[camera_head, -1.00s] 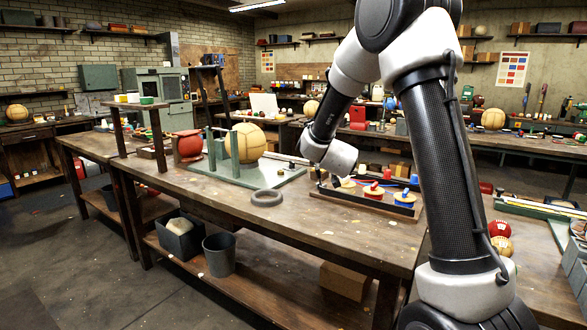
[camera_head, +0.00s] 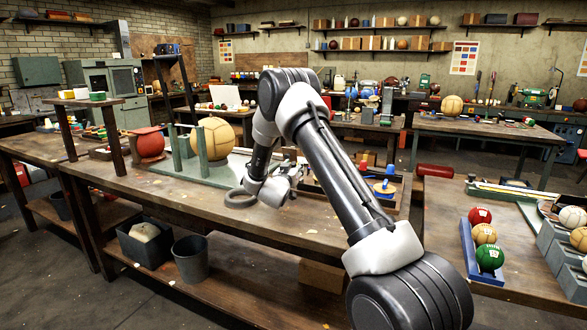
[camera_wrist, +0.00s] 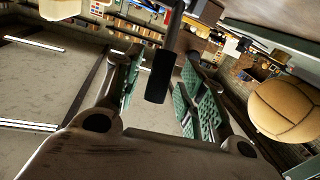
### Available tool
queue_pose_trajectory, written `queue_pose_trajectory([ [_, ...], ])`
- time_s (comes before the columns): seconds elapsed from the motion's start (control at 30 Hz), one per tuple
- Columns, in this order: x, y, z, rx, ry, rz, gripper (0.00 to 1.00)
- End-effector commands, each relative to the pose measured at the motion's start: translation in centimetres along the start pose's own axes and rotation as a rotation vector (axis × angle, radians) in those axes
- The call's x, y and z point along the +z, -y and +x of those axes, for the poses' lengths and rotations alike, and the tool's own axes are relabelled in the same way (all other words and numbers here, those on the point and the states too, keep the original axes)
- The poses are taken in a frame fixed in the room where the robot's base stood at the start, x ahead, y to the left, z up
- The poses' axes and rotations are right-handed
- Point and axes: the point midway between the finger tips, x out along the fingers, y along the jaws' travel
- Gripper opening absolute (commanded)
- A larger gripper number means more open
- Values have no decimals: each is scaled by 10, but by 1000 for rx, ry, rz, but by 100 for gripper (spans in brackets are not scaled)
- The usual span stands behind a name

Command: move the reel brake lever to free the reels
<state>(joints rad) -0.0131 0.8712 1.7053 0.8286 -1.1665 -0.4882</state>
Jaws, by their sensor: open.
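A dark cylindrical grip on a thin dark stem, which looks like the reel brake lever (camera_wrist: 159,77), stands between my gripper's two fingers in the wrist view. My gripper (camera_wrist: 162,64) is open, with green padded fingers on either side of the grip; I see a gap to each finger. In the head view my gripper (camera_head: 292,172) is low over the bench at the left end of the reel board, and the lever cannot be made out there. A blue and yellow reel (camera_head: 384,187) shows right of my forearm. My arm hides much of the board.
A large tan ball (camera_head: 213,139) stands among green posts on a pale plate left of my gripper; it also shows in the wrist view (camera_wrist: 285,108). A red ball (camera_head: 149,143) is farther left. The front bench strip is clear.

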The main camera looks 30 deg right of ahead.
Motion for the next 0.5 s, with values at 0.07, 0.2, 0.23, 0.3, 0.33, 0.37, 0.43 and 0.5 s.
queue_pose_trajectory([
  [0.07,0,0,5,0,0,0,41],
  [0.2,0,0,7,-1,1,0,41],
  [0.23,0,0,7,-1,1,0,41],
  [0.3,0,0,6,-1,1,0,41],
  [0.33,0,0,6,-1,1,0,41],
  [0.37,0,0,6,-1,1,0,35],
  [0.43,0,0,6,-1,1,0,22],
  [0.5,0,0,6,-1,1,0,10],
])
